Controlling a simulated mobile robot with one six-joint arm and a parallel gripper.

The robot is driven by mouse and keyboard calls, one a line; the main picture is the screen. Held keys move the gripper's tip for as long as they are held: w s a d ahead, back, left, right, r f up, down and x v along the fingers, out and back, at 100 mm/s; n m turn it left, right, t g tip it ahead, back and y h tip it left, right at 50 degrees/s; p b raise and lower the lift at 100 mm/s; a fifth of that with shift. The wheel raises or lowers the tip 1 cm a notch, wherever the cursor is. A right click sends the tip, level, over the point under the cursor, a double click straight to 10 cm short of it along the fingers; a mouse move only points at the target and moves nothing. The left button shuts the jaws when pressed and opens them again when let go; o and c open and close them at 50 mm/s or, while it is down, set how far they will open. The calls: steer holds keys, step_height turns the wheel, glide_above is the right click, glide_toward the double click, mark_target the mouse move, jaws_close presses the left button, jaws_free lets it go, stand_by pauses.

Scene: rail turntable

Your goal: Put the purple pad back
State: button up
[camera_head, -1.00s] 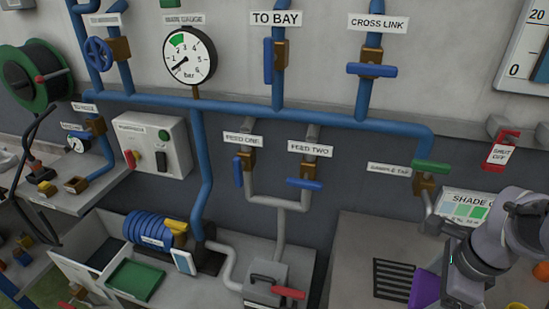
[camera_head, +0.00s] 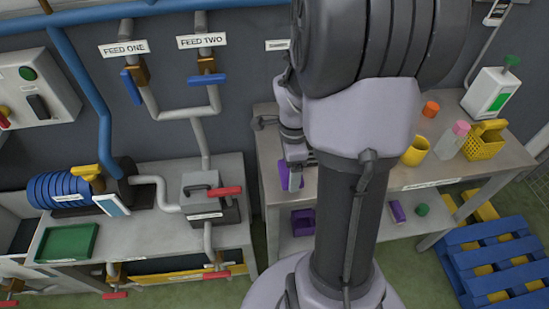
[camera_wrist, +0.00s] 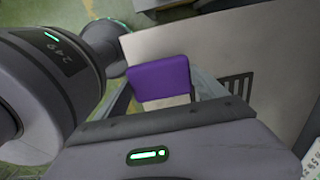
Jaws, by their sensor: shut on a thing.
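The purple pad is a flat rounded square. In the wrist view the pad (camera_wrist: 158,78) sits between the two fingers of my gripper (camera_wrist: 160,92), which is shut on it. In the head view a strip of the pad (camera_head: 283,173) shows beside my gripper (camera_head: 294,178), over the left part of the grey bench (camera_head: 445,172). I cannot tell whether the pad touches the bench top. My arm hides much of the middle of the bench.
A purple tray (camera_head: 303,222) and a purple block (camera_head: 397,211) lie on the lower shelf. A yellow cup (camera_head: 415,151), an orange piece (camera_head: 431,108) and a yellow basket (camera_head: 485,141) stand on the bench's right. A blue pallet (camera_head: 490,258) lies on the floor.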

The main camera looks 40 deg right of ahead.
mark_target(289, 170)
steer(key=shift+w+f, duration=0.25)
steer(key=shift+f, duration=0.1)
step_height(289, 170, down, 3)
steer(key=shift+s+f+b, duration=0.1)
steer(key=shift+b, duration=1)
steer(key=shift+r, duration=0.25)
